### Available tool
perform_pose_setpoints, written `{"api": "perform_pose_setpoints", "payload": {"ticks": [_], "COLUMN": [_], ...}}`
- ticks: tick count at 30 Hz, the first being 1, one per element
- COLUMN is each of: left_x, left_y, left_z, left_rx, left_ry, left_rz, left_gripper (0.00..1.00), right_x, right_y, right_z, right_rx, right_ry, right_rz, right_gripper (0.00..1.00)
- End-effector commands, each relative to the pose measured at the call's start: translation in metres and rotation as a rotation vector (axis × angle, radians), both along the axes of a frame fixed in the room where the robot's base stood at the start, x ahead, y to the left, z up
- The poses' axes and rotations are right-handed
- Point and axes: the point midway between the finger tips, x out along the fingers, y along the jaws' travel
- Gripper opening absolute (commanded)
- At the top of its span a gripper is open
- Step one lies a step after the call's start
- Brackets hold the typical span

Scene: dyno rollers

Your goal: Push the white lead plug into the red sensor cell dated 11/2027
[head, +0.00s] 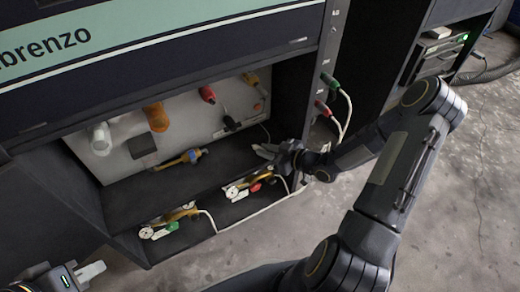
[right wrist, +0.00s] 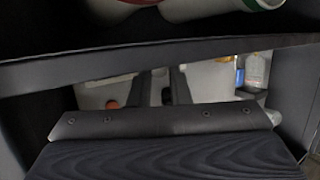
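Two sensor cells lie in the low front tray. The one with a red part (head: 254,187) is at the right and the one with a green part (head: 172,226) is at the left. Their dates cannot be read. A white lead (head: 250,215) runs along the tray's front edge; its plug cannot be made out. My right gripper (head: 265,151) is above and behind the red cell, its pale fingers slightly apart, with nothing visible between them. My left gripper (head: 93,270) is at the lower left, away from the cells; its finger gap is unclear. No cell is recognisable in the right wrist view.
A green plug (head: 329,80) and a red plug (head: 322,108) with white cables sit on the cabinet's side post. Tools hang on the back panel (head: 185,125). The right wrist view shows bottles (right wrist: 256,70) behind dark edges.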

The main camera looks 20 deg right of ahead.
Motion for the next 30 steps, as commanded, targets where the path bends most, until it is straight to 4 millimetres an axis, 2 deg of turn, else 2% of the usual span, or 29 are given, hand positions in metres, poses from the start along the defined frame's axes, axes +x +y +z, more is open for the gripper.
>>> {"api": "perform_pose_setpoints", "payload": {"ticks": [1, 3, 4, 11, 30], "left_x": [0.0, 0.0, 0.0, 0.0, 0.0], "left_y": [0.0, 0.0, 0.0, 0.0, 0.0], "left_z": [0.0, 0.0, 0.0, 0.002, 0.028], "left_rx": [0.0, 0.0, 0.0, 0.0, 0.0], "left_ry": [0.0, 0.0, 0.0, 0.0, 0.0], "left_rz": [0.0, 0.0, 0.0, 0.0, 0.0], "left_gripper": [0.23, 0.23, 0.23, 0.23, 0.23], "right_x": [0.0, 0.0, 0.0, 0.0, 0.0], "right_y": [0.0, 0.0, 0.0, 0.0, 0.0], "right_z": [0.0, 0.0, 0.0, 0.003, 0.035], "right_rx": [0.0, 0.0, 0.0, 0.0, 0.0], "right_ry": [0.0, 0.0, 0.0, 0.0, 0.0], "right_rz": [0.0, 0.0, 0.0, 0.0, 0.0], "right_gripper": [0.1, 0.01, 0.0, 0.0, 0.0]}}
